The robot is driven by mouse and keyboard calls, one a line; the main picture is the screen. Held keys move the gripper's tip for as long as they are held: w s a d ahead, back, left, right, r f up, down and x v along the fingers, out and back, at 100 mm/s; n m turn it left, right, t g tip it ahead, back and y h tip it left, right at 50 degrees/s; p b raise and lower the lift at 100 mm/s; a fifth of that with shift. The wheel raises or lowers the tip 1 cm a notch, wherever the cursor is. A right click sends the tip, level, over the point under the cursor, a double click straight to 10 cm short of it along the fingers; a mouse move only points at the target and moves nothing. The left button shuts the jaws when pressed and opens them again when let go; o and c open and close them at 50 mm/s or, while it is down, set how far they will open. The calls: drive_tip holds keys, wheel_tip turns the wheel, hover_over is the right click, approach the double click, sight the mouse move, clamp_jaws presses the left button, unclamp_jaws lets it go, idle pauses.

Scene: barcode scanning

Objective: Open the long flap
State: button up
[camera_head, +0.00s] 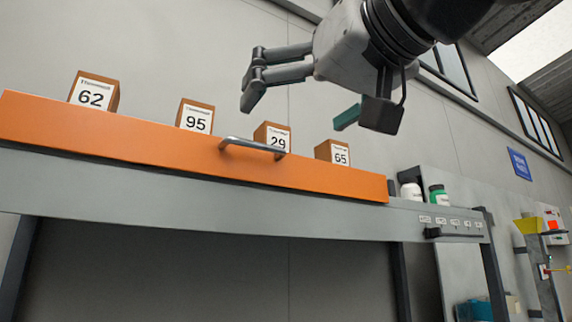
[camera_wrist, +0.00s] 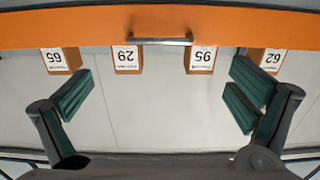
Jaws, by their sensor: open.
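The long flap is an orange panel (camera_head: 100,132) along the front upper edge of a grey workbench. It stands up in front of a row of boxes. A metal bar handle (camera_head: 252,147) is fixed at its middle. In the wrist view the flap (camera_wrist: 70,30) crosses the top, with the handle (camera_wrist: 160,41) near the centre. My gripper (camera_head: 300,106) is open and empty, above the flap and handle and apart from them. In the wrist view its two dark green-padded fingers (camera_wrist: 157,95) are spread wide, with the handle beyond them.
Brown boxes with number labels stand behind the flap: 62 (camera_head: 92,92), 95 (camera_head: 195,117), 29 (camera_head: 272,137) and 65 (camera_head: 333,153). A white bottle (camera_head: 411,191) and a green bottle (camera_head: 438,196) stand to the right. The space around my gripper looks clear.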

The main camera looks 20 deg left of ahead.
sight(260, 145)
drive_tip(key=p+x, duration=0.1)
drive_tip(key=x, duration=1.1)
drive_tip(key=shift+w+f+p, duration=0.1)
drive_tip(key=shift+p, duration=0.2)
drive_tip(key=shift+c, duration=0.2)
drive_tip(key=c, duration=0.8)
